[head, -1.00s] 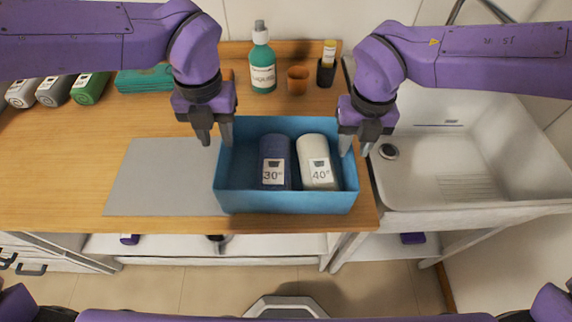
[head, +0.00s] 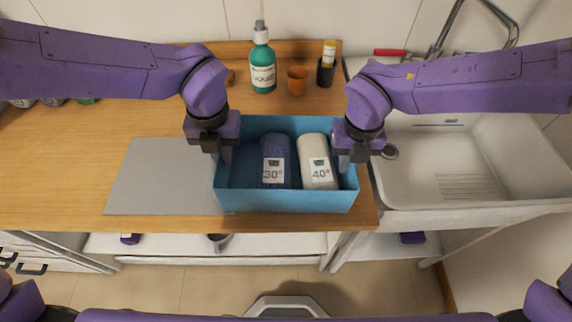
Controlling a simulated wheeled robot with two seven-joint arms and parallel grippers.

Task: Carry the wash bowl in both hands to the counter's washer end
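The wash bowl is a blue rectangular tub (head: 286,201) on the wooden counter, close to its front edge and right end. It holds a dark blue rolled item marked 30° (head: 275,152) and a white one marked 40° (head: 316,153). My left gripper (head: 219,156) is down at the bowl's left wall, with one finger inside the wall. My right gripper (head: 350,163) is down at the right wall in the same way. The outer fingers are largely hidden, so I cannot tell whether either gripper is closed on the wall. The bowl rests level.
A grey mat (head: 155,180) lies on the counter left of the bowl. A green bottle (head: 262,66), an orange cup (head: 297,80) and a black holder with a yellow-capped tube (head: 326,70) stand behind it. A white sink (head: 480,165) adjoins on the right.

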